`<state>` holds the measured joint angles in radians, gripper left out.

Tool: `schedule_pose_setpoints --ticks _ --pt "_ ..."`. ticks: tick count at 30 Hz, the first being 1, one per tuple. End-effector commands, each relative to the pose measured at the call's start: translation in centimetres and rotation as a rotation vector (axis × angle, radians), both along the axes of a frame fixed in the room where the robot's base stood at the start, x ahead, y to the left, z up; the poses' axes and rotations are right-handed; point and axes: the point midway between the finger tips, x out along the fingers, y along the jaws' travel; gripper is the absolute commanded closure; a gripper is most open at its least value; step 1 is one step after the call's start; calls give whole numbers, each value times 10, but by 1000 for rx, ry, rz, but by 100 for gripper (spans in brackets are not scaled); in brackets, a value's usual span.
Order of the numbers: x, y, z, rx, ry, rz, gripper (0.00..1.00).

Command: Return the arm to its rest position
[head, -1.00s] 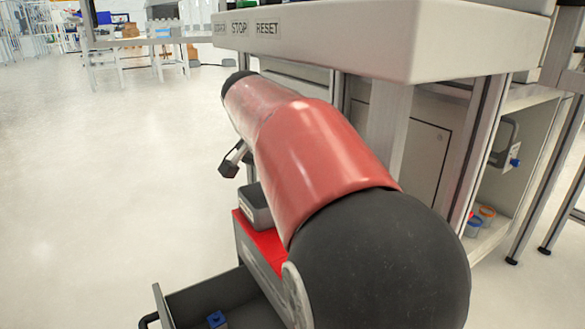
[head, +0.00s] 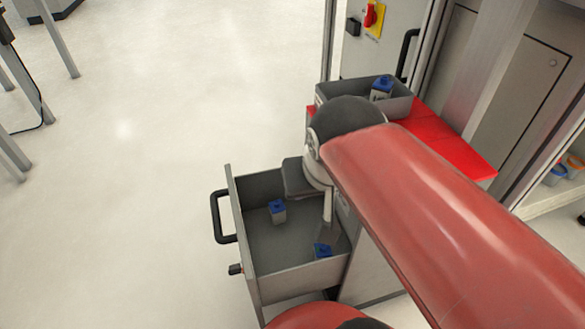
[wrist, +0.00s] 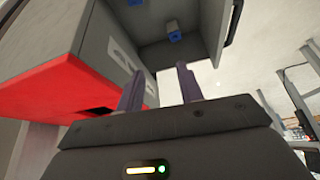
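My red arm (head: 410,190) reaches across the right of the head view, with its dark joint and pale wrist beside the open drawer. My gripper (wrist: 158,80) shows in the wrist view with its two fingers apart and nothing visible between them. In the head view its fingers are hard to make out near the drawer. The open grey drawer (head: 297,281) holds two blue-topped pieces, one near the middle (head: 277,211) and one near the front right (head: 322,251). They also show in the wrist view.
A grey tray (head: 335,89) with a blue-topped piece (head: 382,88) stands on the red top (head: 440,138), close behind my arm. The drawer's black handle (head: 219,216) sticks out left. White floor (head: 120,180) on the left is clear. Grey cabinets stand at the right.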

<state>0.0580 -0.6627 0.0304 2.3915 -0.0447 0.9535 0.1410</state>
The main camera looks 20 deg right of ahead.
Motion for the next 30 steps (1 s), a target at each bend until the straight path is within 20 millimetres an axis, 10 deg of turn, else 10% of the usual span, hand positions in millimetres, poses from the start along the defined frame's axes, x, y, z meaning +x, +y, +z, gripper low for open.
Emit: schedule_pose_setpoints --ticks 16,30 --pt "-21 13 -19 -3 -29 155 63" --pt "-21 13 86 -3 -29 153 63"
